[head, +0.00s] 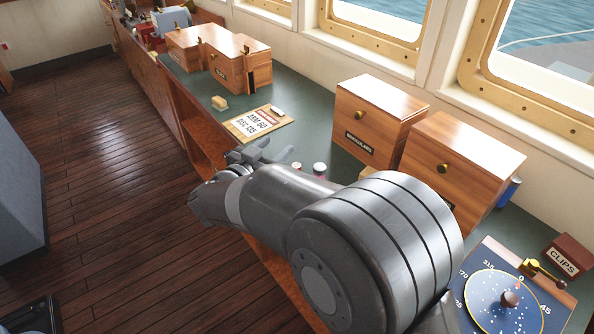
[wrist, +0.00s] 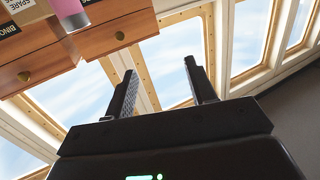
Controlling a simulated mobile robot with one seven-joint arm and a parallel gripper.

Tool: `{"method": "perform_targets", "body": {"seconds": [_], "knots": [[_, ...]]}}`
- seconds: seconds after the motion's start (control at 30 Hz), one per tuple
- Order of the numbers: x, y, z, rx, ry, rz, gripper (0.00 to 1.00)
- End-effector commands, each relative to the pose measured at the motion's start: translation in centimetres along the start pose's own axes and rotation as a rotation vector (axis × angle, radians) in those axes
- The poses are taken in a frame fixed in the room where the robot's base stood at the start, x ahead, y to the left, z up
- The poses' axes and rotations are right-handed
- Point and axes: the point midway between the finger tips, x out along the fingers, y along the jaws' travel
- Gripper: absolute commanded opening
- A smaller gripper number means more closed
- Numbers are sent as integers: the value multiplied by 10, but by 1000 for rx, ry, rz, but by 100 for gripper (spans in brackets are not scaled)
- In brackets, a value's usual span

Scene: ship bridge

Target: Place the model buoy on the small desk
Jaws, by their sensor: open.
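I cannot make out a model buoy for certain in either view, nor a surface that is clearly the small desk. My gripper (head: 268,152) is above the near edge of the long green-topped counter (head: 312,138) in the head view, partly hidden by my arm. In the wrist view, my gripper (wrist: 161,68) has its two dark fingers wide apart with nothing between them. A pink cylinder with a grey end (wrist: 70,14) is at the upper left of the wrist view, apart from the fingers; I cannot tell what it is.
Wooden boxes (head: 372,122) stand along the windows. Two small capped items (head: 319,169) are close beyond my arm. A blue dial chart (head: 505,308) is at lower right. Open wooden floor (head: 110,150) lies left.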

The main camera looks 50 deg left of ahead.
Motion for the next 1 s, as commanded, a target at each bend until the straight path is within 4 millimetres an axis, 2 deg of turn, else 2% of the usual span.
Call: {"method": "perform_targets", "body": {"seconds": [0.03, 0.1, 0.2, 0.33, 0.53, 0.8, 1.0], "knots": [[-1, -2, 28, -9, -3, -4, 51], [2, -1, 61, -8, -4, -4, 51], [4, -1, 99, -5, -1, -4, 51], [6, -1, 130, 0, 0, -4, 51], [14, -1, 141, 4, 2, -3, 51], [55, -1, 140, 4, 1, -2, 51], [70, -1, 139, 4, 1, -4, 51]]}}
